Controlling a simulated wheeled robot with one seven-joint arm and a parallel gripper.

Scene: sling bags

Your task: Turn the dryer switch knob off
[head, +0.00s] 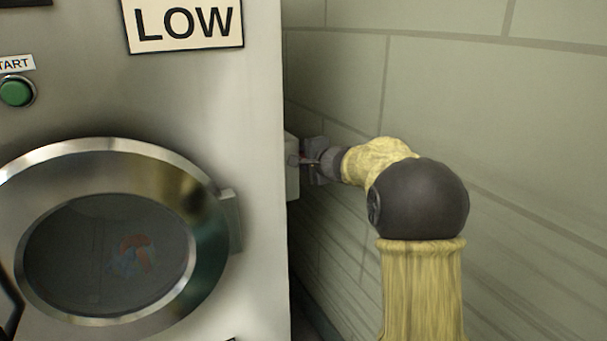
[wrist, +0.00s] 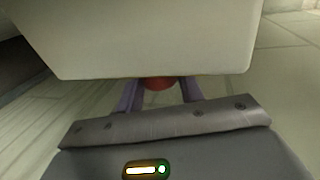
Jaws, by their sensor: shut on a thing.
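The dryer (head: 258,200) stands at the left in the head view, with a pale switch box (head: 291,178) on its right side. The box (wrist: 150,40) fills the upper part of the wrist view. A red knob (wrist: 158,84) shows just past the box's lower edge in that view, partly hidden by the box. My gripper (wrist: 160,93) has one finger on each side of the knob and is shut on it. In the head view my gripper (head: 312,161) is at the box, small, with a bit of red showing. The knob's turned position cannot be told.
A block wall (head: 530,120) runs along the right, with my arm in the gap between it and the dryer. The dryer front has a round glass door (head: 105,250), a green start button (head: 16,92) and a LOW sign (head: 185,24). Floor tiles show in the wrist view.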

